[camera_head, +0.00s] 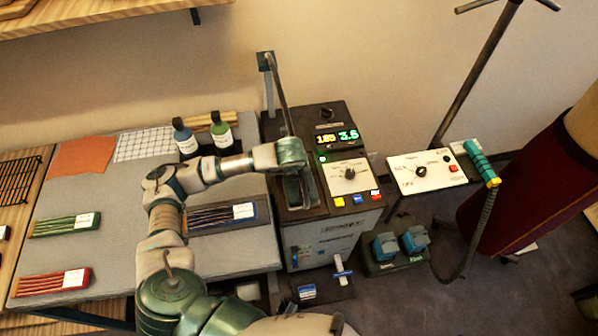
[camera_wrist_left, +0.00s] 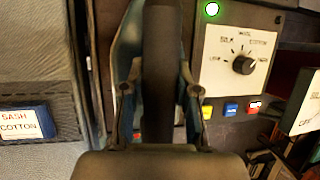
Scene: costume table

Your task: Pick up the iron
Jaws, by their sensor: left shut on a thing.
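The iron (camera_wrist_left: 160,60) fills the middle of the left wrist view, with a dark handle running up the picture and a blue-teal body on either side of it. My left gripper (camera_wrist_left: 158,105) is shut on the handle, one finger on each side. In the head view my left gripper (camera_head: 293,178) points down over the left part of the dark ironing station (camera_head: 335,140). The arm and hand hide most of the iron there. I cannot tell whether the iron touches the station top. My right gripper is not in view.
The control panel (camera_head: 348,174) with a dial and coloured buttons is right of the gripper. A thin pole (camera_head: 279,95) rises behind it. Two bottles (camera_head: 221,131) stand left on the grey table (camera_head: 110,190). A white control box (camera_head: 427,171) with a hose is further right.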

